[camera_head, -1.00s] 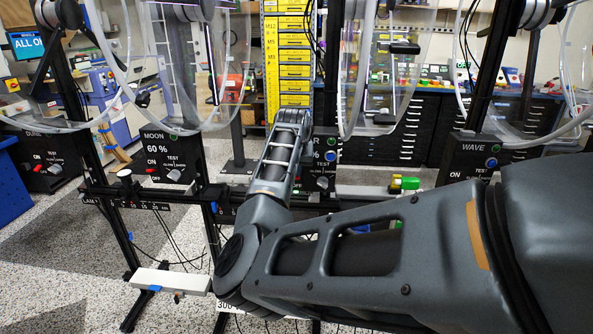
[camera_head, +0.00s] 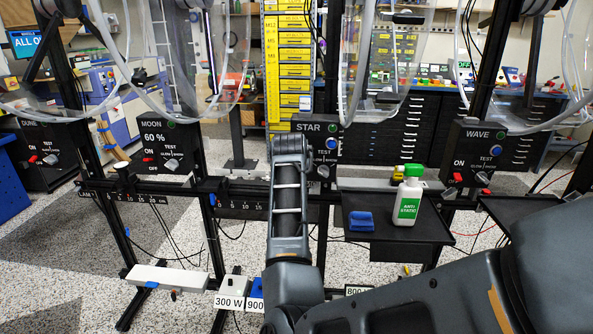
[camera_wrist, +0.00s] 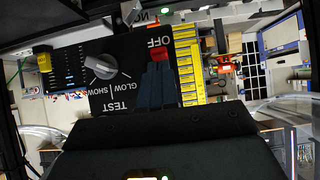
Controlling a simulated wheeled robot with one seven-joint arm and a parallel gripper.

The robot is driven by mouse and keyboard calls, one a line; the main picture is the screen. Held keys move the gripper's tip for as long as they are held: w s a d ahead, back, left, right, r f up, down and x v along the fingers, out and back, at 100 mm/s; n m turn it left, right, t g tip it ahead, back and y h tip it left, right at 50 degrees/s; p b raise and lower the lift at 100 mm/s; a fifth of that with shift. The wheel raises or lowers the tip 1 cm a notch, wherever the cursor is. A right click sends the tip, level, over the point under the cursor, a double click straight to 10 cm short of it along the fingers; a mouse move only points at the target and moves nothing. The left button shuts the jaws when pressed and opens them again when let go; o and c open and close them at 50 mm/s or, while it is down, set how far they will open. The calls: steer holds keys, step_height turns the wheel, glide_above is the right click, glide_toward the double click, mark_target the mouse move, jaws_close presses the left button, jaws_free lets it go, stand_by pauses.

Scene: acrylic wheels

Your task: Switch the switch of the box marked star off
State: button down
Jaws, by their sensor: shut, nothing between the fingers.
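The box marked STAR (camera_head: 318,127) hangs on the dark frame at the middle of the head view. My forearm covers its left part, where its switch is hidden. A blue button and a grey knob show on its right part. In the wrist view a black box face shows upside down, with a grey knob (camera_wrist: 100,67), OFF and TEST lettering, and a red switch (camera_wrist: 160,55). My gripper (camera_wrist: 158,70) is shut and empty, its fingertips at the red switch. I cannot tell whether they touch it, nor which way the switch is set.
Boxes marked MOON (camera_head: 165,148) and WAVE (camera_head: 474,155) stand left and right. Clear discs and hoses hang above. A white bar (camera_head: 168,278) juts out at lower left.

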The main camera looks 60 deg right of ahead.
steer(key=shift+r, duration=0.15)
steer(key=shift+r+p, duration=0.8)
